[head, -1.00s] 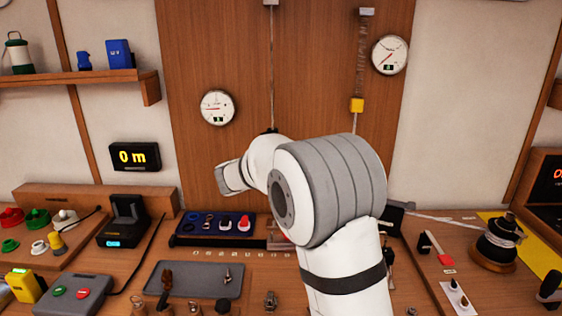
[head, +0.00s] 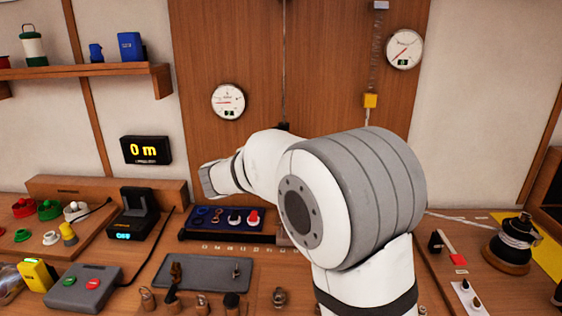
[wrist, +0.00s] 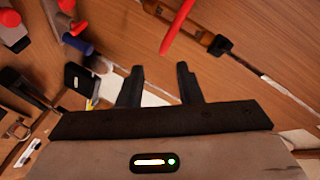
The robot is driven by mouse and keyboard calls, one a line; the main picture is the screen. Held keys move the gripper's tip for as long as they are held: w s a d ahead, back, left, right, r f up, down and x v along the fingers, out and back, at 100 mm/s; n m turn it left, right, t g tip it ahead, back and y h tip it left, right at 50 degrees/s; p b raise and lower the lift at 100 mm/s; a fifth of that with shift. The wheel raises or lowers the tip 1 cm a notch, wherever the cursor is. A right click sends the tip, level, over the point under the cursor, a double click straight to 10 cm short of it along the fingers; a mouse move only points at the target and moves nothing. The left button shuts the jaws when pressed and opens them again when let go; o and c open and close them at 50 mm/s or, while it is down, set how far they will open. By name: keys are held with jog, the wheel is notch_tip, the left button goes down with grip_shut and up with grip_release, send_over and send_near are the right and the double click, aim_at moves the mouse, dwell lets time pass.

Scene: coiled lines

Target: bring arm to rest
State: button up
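My gripper (wrist: 158,78) shows in the wrist view with its two dark fingers apart and nothing visible between them. It is open. Beyond the fingers are the wooden surface and a white patch. In the head view my white and grey arm (head: 350,200) is bent in front of the bench, its upper part reaching left. My gripper's fingers cannot be made out in the head view.
A blue tray (head: 192,222) with small parts and a grey tray (head: 170,277) lie on the bench. A cable reel (head: 508,243) stands at right. A red rod (wrist: 177,27) shows ahead of the fingers. A grey button box (head: 84,285) is at left.

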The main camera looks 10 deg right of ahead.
jog(key=shift+s, duration=0.1)
jog(key=s+a+n+t+y, duration=0.1)
jog(key=s+a+n+y, duration=0.2)
jog(key=s+n+y, duration=0.8)
jog(key=s+d+f+n+g, duration=0.3)
jog(key=s+f, duration=0.1)
jog(key=s, duration=0.4)
jog(key=s+d+f+n+g, duration=0.2)
jog(key=s+f, duration=0.3)
jog(key=s, duration=0.3)
jog(key=s+d+f+n+g+h, duration=0.1)
jog(key=s+d+f+n+g, duration=0.2)
jog(key=s, duration=0.5)
jog(key=shift+s+d+f+n+g, duration=0.3)
jog(key=shift+d+f+g, duration=0.35)
jog(key=shift+g, duration=0.45)
